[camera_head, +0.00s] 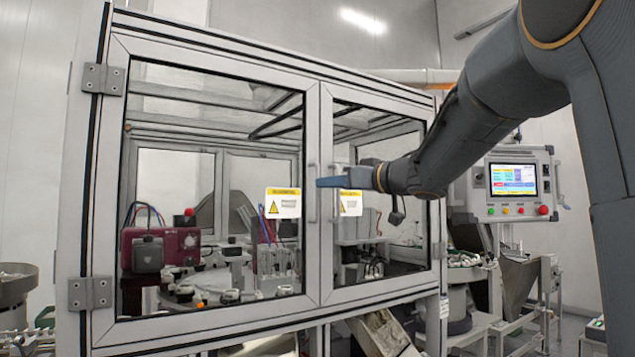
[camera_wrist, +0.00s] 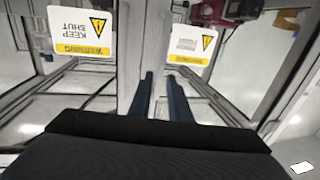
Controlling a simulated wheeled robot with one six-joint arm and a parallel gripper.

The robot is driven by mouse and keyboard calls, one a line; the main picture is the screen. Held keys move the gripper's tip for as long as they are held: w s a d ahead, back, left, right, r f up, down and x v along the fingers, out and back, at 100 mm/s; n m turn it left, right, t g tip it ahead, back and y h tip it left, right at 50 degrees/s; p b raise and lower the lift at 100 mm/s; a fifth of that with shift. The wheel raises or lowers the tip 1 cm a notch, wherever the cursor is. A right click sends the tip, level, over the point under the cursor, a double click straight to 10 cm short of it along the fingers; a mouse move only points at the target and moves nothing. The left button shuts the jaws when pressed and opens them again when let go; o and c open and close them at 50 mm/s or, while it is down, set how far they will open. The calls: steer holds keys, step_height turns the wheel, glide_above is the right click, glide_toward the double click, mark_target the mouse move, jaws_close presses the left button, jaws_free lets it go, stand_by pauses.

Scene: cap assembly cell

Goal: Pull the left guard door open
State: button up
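The left guard door (camera_head: 213,42) is a grey metal frame with a clear pane and a yellow-and-white warning label. It looks shut, flush with the right door, and is hinged at its left edge. Its upright handle (camera_head: 312,205) is on the right stile. My gripper (camera_head: 319,182) reaches in from the right, across the right door, with its tips at or just in front of this handle. In the wrist view my gripper (camera_wrist: 160,76) shows two blue fingers apart, with a gap between them. I cannot tell whether the handle is between them or touched.
The right guard door (camera_head: 385,279) is shut, behind my forearm. Through the panes a red machine (camera_head: 160,248) and several small fixtures show. A control panel (camera_head: 513,187) stands at the right. A round bowl (camera_head: 18,283) is at the far left.

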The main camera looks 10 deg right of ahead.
glide_above(318, 215)
steer(key=shift+w+p, duration=0.3)
steer(key=shift+p, duration=0.1)
jaws_close()
